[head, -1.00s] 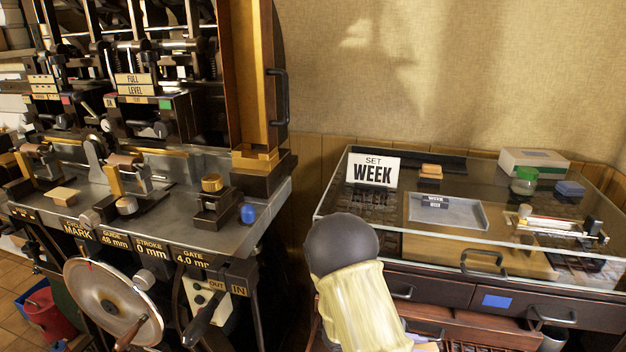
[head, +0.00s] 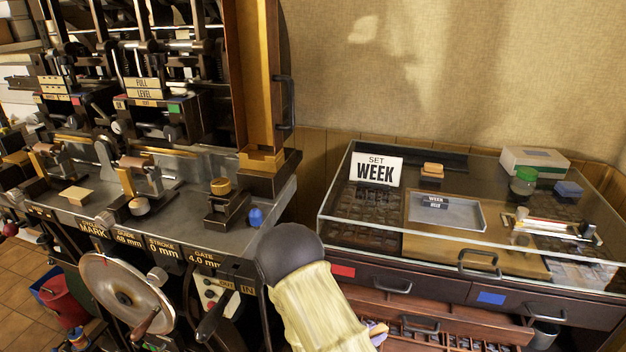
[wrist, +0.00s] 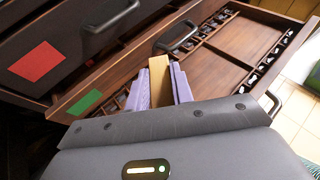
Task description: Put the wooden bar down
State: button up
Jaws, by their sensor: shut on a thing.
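My gripper (wrist: 157,92) shows in the wrist view with two purple fingers shut on the wooden bar (wrist: 159,72). The bar is a plain tan piece, and its end stands out between the fingertips. Behind the bar in that view is an open wooden drawer (wrist: 235,42); I cannot tell how far above it the bar is. In the head view my arm hides most of the gripper, and only a bit of the fingers (head: 377,333) shows at its right. The bar cannot be made out clearly there.
A glass-topped cabinet (head: 345,222) stands at the right, with a "SET WEEK" sign (head: 376,169) on it. A dark drawer front with a red patch (head: 343,271) is above the open drawer (head: 470,335). A metal press (head: 180,215) with a handwheel (head: 125,295) is at the left.

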aim_at(376, 335)
notch_tip(376, 335, up, 10)
jog(key=p, duration=1.3)
jog(key=shift+f, duration=0.2)
jog(key=shift+d, duration=0.1)
jog(key=n+t+y, duration=0.3)
jog(key=n+y, duration=0.1)
jog(key=shift+n+t, duration=0.3)
